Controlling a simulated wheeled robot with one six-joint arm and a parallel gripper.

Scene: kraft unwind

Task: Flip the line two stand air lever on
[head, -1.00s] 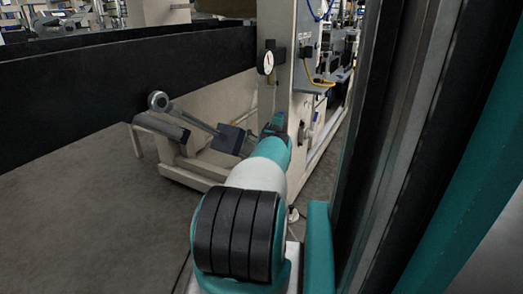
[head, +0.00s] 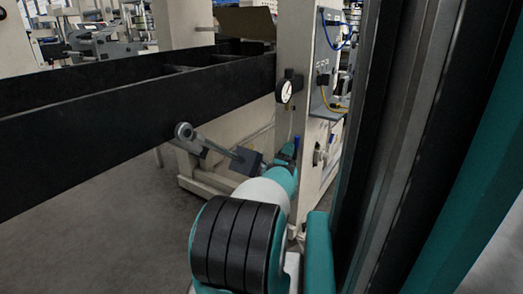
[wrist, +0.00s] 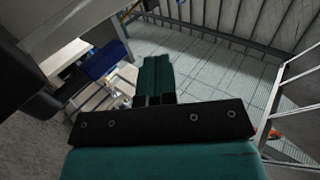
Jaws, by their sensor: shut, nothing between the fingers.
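The cream stand (head: 293,50) rises just beyond my arm, with a round white gauge (head: 286,91) on its side. A small blue piece (head: 297,143), possibly the air lever's handle, shows low on the stand, close to my wrist. In the wrist view a blue block (wrist: 103,61) lies left of my gripper (wrist: 155,62), apart from it in the picture; I cannot tell whether it is the same piece. My gripper's teal fingers are together with nothing between them. In the head view the fingertips are hidden among my wrist and the stand.
A long black beam frame (head: 140,95) crosses the left side. A grey rod with a ring end (head: 184,131) and dark block (head: 246,161) sits beside my wrist. A yellow cable (head: 333,106) and blue hose (head: 335,40) hang on the stand. Open floor (head: 90,240) is at left.

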